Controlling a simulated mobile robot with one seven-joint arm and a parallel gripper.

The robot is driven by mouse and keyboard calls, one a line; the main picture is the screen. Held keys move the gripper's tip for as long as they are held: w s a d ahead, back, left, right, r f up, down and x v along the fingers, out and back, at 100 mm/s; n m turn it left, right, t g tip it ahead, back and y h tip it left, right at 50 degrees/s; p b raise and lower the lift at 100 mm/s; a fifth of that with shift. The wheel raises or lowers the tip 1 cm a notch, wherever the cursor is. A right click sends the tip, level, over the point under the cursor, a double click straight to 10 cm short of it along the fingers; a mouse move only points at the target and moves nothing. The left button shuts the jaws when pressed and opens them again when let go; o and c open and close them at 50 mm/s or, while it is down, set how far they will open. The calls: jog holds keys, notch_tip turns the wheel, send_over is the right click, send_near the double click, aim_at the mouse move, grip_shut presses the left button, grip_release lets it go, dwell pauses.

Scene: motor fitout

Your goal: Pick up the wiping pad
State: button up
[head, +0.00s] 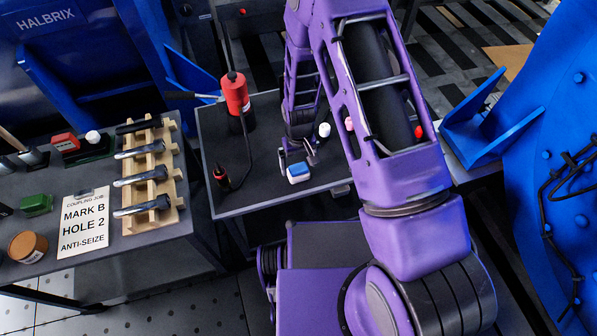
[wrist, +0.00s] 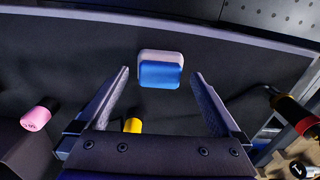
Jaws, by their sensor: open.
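The wiping pad (head: 298,172) is a small block, blue on one part and white on the other, lying on the dark table top (head: 225,193) near its front edge. In the wrist view the pad (wrist: 161,69) lies ahead of the fingertips, roughly centred between them. My gripper (wrist: 159,74) is open and empty, with one finger on each side of the pad's line. In the head view my gripper (head: 312,150) is small and partly hidden by my arm, close beside the pad.
A red cylinder (head: 236,93) with a dark hose stands left on the same table. A white-capped item (head: 324,130) and a pink item (wrist: 36,118) stand near my gripper. A yellow item (wrist: 133,125) shows between the fingers. The left bench holds a wooden rack (head: 160,217) of tools.

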aim_at(298, 167)
jog(key=f, duration=0.3)
jog(key=shift+w+a+f, duration=0.1)
jog(key=shift+w+f, duration=0.1)
jog(key=shift+f, duration=0.15)
jog(key=c, duration=1.2)
jog(key=shift+o, duration=0.2)
jog(key=shift+r, duration=0.1)
notch_tip(298, 167, up, 10)
jog(key=shift+f+p, duration=0.1)
jog(key=shift+p, duration=0.25)
